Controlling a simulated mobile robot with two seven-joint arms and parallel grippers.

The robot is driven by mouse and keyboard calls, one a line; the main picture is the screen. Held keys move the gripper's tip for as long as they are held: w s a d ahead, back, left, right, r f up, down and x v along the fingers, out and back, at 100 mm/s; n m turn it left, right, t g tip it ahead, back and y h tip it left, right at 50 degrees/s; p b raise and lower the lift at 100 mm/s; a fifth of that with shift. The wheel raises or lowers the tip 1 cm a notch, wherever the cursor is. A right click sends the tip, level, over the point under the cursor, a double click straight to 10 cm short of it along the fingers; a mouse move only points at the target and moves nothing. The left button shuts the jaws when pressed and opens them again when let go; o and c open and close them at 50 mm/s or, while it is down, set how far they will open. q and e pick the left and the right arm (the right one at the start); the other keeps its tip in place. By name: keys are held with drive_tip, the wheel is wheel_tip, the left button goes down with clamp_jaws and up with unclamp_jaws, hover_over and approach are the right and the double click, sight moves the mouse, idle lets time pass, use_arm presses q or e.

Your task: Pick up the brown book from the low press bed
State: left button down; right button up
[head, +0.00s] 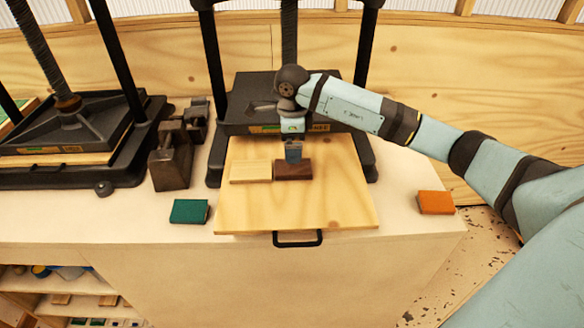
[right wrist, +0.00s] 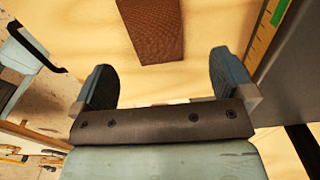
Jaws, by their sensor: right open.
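The brown book (head: 294,172) lies flat on the wooden press bed (head: 300,207), with a pale tan block or book (head: 250,172) close against its left side. My right gripper (head: 293,155) is over the back part of the brown book and hides some of it. In the right wrist view my right gripper (right wrist: 163,78) is open and empty. The brown book (right wrist: 150,28) shows beyond and between its fingers, apart from them. My left gripper is not in view.
The black press frame (head: 255,95) stands behind the bed, its posts on both sides. A green book (head: 189,211) lies left of the bed and an orange book (head: 436,202) right. A dark metal tool (head: 172,162) and a second press (head: 70,135) stand at left.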

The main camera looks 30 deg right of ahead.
sight(291, 167)
drive_tip(key=shift+a+f, duration=0.1)
drive_tip(key=shift+f, duration=0.75)
drive_tip(key=f, duration=0.1)
drive_tip(key=f+p, duration=0.1)
drive_tip(key=f, duration=0.3)
drive_tip(key=shift+s+a, duration=0.2)
drive_tip(key=shift+s, duration=0.05)
drive_tip(key=shift+f, duration=0.25)
drive_tip(key=c, duration=1)
drive_tip(key=shift+r, duration=0.1)
